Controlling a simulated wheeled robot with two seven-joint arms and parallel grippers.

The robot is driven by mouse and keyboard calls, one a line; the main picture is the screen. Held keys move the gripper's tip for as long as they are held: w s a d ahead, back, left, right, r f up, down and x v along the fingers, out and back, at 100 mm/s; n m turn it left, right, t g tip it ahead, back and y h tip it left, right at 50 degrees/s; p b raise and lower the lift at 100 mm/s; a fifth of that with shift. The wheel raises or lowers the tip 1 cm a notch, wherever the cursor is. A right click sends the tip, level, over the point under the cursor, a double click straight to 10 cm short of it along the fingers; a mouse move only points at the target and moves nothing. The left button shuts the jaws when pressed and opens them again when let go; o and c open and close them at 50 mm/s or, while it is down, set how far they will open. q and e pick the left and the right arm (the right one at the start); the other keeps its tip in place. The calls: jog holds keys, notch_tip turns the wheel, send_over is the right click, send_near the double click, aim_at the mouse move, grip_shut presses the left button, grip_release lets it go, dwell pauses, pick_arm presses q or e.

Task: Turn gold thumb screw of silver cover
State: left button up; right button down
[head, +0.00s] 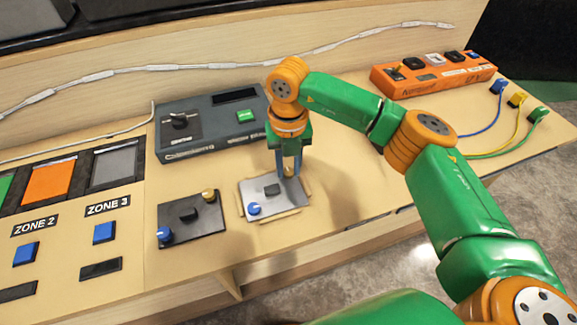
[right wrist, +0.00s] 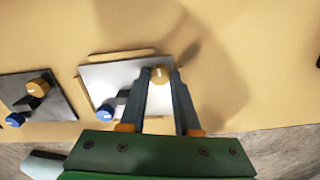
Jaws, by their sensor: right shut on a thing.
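The silver cover (head: 262,190) lies on the wooden console and also shows in the right wrist view (right wrist: 100,78). It has a blue knob (head: 254,208) at its near left and a dark block (head: 272,190) in its middle. The gold thumb screw (right wrist: 159,73) is at its far right corner. My right gripper (head: 289,174) points down over that corner. In the right wrist view its two fingers (right wrist: 160,82) are shut on the gold thumb screw, one at each side. The screw is mostly hidden by the fingers in the head view. My left gripper is not in view.
A dark plate (head: 190,232) with a blue and a gold knob lies left of the cover. A grey box (head: 212,130) stands behind. An orange power strip (head: 432,78) and coloured plugs are at the far right. The console's front edge is close to the cover.

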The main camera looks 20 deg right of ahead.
jog(key=n, duration=0.4)
jog(key=shift+s+f+n+b, duration=0.1)
jog(key=shift+f+n+b, duration=0.05)
jog(key=shift+n+b, duration=0.2)
jog(key=n, duration=0.3)
jog(key=shift+n, duration=0.35)
jog(key=n, duration=0.4)
jog(key=shift+b, duration=0.4)
jog(key=n, duration=0.4)
jog(key=shift+n, duration=0.5)
jog(key=c, duration=0.6)
grip_release()
jog(key=shift+r, duration=0.2)
